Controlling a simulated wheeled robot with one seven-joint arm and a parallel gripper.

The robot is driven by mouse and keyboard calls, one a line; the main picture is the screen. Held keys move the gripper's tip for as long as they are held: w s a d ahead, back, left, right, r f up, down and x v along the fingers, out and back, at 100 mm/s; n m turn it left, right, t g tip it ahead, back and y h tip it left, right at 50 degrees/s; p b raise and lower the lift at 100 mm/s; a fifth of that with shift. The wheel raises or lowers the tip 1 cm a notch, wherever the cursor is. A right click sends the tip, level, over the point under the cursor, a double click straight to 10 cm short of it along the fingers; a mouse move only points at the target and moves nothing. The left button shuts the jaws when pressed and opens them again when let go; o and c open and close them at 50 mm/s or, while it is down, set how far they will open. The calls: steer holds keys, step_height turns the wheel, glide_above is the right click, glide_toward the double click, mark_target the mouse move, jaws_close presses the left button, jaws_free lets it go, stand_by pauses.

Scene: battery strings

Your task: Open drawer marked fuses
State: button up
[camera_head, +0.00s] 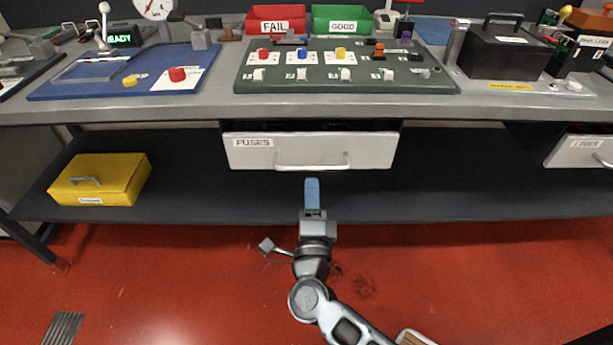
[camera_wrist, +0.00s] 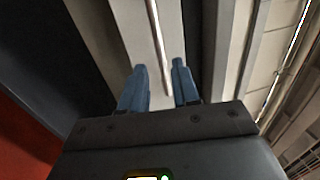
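The drawer labelled FUSES (camera_head: 292,150) is a light grey front under the middle of the bench top, with a dark gap above it. Its bar handle (camera_head: 312,167) runs level along the lower front. My gripper (camera_head: 312,181) with blue fingers is just below the handle in the head view. In the wrist view, my gripper (camera_wrist: 160,67) has its two fingers apart, and the handle bar (camera_wrist: 156,42) runs lengthwise into the space between them. I see no finger touching the bar; the depth between them is hard to tell. The drawer front (camera_wrist: 135,35) fills the area behind.
The bench top edge (camera_head: 180,108) overhangs the drawer. A yellow box (camera_head: 115,175) sits on the lower shelf (camera_head: 210,190) at left. Another drawer (camera_head: 580,152) is at far right. The red floor before the shelf is mostly clear.

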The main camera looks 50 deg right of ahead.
mark_target(311, 169)
steer(key=x, duration=0.6)
steer(key=shift+w+d+r, duration=0.1)
steer(key=shift+w+d, duration=0.1)
steer(key=shift+d, duration=0.1)
jaws_close()
